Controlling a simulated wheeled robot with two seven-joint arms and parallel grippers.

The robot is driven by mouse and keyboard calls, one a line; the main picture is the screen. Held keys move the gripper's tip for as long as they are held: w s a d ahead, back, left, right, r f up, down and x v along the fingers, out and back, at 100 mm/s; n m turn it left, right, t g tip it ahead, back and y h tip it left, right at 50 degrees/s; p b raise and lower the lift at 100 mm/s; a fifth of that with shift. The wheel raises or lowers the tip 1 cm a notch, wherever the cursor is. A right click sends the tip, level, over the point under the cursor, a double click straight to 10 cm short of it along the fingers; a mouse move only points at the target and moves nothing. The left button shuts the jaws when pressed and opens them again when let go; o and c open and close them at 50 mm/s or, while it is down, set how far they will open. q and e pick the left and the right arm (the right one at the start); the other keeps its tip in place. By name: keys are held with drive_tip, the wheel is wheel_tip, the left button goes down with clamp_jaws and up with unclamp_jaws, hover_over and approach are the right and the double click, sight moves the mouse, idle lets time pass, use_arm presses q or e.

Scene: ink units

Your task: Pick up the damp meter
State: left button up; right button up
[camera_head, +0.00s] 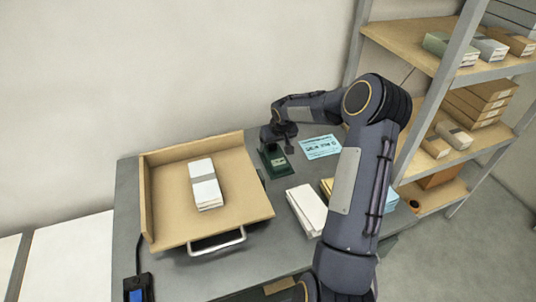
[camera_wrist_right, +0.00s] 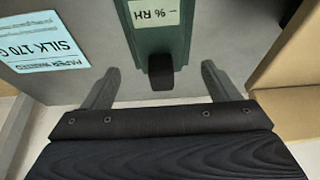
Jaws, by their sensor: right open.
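The damp meter (camera_head: 278,163) is a dark green device with a pale display, lying on the grey table to the right of the tan tray. In the right wrist view, the damp meter (camera_wrist_right: 160,45) shows a label reading "96 RH" upside down, with a black end between my fingers. My right gripper (camera_head: 279,140) is at the far end of the meter, reaching in from the right. In the wrist view my right gripper (camera_wrist_right: 160,82) is open, one finger on each side of the meter's black end, with gaps on both sides. My left gripper is out of view.
The tan tray (camera_head: 160,228) with a white pack (camera_head: 204,185) stands left of the meter. A blue paper label (camera_head: 321,146) lies to the right. White packs (camera_head: 307,210) lie nearer. A shelf rack (camera_head: 412,48) with boxes stands at right.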

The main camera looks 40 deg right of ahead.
sight(273, 145)
drive_tip(key=p+x, duration=0.1)
drive_tip(key=x, duration=0.4)
drive_tip(key=shift+w, duration=0.15)
drive_tip(key=shift+c, duration=0.4)
drive_tip(key=c, duration=1.1)
drive_tip(key=shift+r, duration=0.1)
